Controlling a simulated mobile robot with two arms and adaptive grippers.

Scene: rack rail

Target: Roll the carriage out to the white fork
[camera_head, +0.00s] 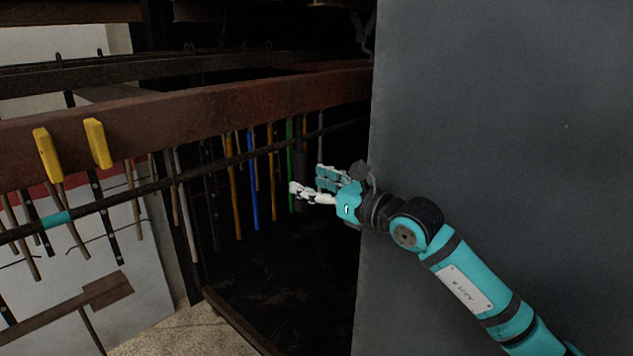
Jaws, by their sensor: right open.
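A dark rail (225,163) runs under the rusty beam, from the left edge back into the dark rack. A teal band (57,219) sits around it at the left. Several tools hang along it, with blue (252,180), orange and green handles. A dark grey block (300,178) hangs near the rail's far part, beside my right gripper (307,179); I cannot tell whether it is the carriage. My right gripper is open and looks empty, its fingers pointing left. A pale handle (187,205) hangs left of centre; I cannot tell whether it belongs to the white fork. My left gripper is not in view.
A large grey panel (500,130) fills the right side, behind my right arm. A rusty beam (220,105) crosses above the rail, with two yellow blocks (97,143) on it. A brown-edged floor tray (235,318) lies below. The space under the hanging tools looks clear but dark.

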